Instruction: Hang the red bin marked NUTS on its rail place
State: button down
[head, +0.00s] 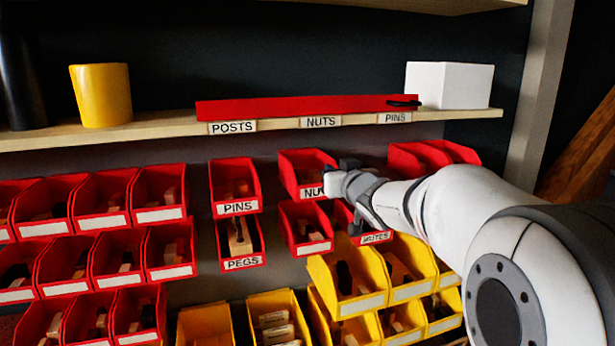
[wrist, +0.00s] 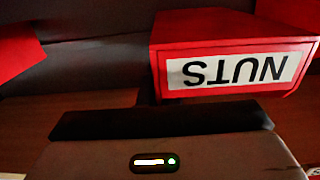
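The red bin marked NUTS (head: 306,160) is in the upper row below the shelf, to the right of the red bin marked PINS (head: 235,183), and looks slightly turned. A NUTS label (head: 320,122) is on the shelf edge above it. In the wrist view the NUTS bin (wrist: 215,35) is close, with its label upside down, at the upper right. My gripper (head: 338,180) is at the bin's lower right front corner and covers part of its label. Its fingers are not clear, so I cannot tell whether it touches or grips the bin.
A red bin marked PEGS (head: 243,262) and another red bin (head: 305,230) are below. Yellow bins (head: 345,280) fill the lower right. The shelf (head: 160,128) above holds a yellow cup (head: 100,95), a red bar (head: 290,106) and a white box (head: 450,85).

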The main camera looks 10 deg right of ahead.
jog(key=shift+x, duration=1.65)
dwell(1.4)
jog(key=shift+f+b, duration=0.7)
jog(key=shift+f, duration=0.15)
dwell(0.4)
jog(key=c, duration=1.6)
grip_release()
jog(key=shift+o, duration=0.2)
jog(key=b+v, duration=0.1)
jog(key=v, duration=0.5)
jog(key=shift+s, duration=0.35)
jog(key=s+f+m+g+h+b, duration=0.1)
jog(key=s+f+g, duration=0.5)
jog(key=s+f, duration=0.6)
jog(key=s+f+m+g+h+b, duration=0.1)
jog(key=s+f+g+h+b, duration=0.1)
jog(key=s+f+g, duration=0.5)
jog(key=s+f, duration=0.3)
jog(key=s, duration=0.3)
jog(key=s+f, duration=0.3)
jog(key=s, duration=0.4)
jog(key=shift+g+h, duration=0.3)
